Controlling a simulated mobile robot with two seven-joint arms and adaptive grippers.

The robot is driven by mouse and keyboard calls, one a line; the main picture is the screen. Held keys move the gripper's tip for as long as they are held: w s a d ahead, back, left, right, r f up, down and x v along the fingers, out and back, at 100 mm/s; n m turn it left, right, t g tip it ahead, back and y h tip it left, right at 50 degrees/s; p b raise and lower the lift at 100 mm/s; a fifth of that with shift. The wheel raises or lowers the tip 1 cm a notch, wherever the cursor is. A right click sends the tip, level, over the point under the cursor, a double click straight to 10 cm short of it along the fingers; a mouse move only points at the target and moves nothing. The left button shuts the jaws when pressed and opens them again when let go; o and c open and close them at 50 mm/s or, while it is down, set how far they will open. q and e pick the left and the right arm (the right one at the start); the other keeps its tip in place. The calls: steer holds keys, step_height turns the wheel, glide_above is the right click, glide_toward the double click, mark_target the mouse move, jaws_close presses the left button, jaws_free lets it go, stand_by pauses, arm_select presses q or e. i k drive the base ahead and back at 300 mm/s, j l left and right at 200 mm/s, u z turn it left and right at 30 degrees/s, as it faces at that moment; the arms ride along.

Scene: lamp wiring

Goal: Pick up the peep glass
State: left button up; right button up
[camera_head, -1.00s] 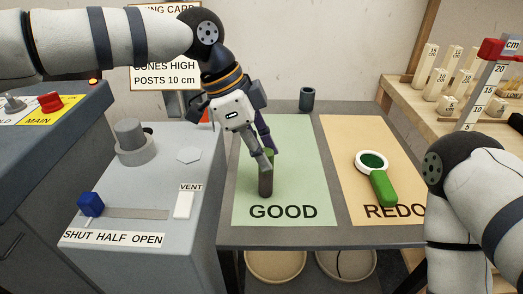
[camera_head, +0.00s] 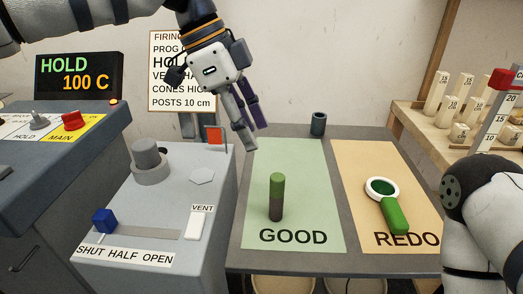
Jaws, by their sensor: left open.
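The peep glass (camera_head: 382,188) looks like a white ring with dark green glass and a bright green handle. It lies flat on the tan REDO mat (camera_head: 360,155), its handle pointing toward the front. My left gripper (camera_head: 251,138) is open and empty, in the air near the back left corner of the green GOOD mat, well left of the peep glass and not touching it. My right arm shows at the right edge, but its gripper is out of view.
A green-topped dark cylinder (camera_head: 276,198) stands upright on the GOOD mat (camera_head: 310,170). A small dark cup (camera_head: 318,124) stands at the table's back. A grey box (camera_head: 150,215) with a blue slider knob is at left. A shelf of posts (camera_head: 450,90) is at right.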

mark_target(382, 190)
steer(key=k, duration=1)
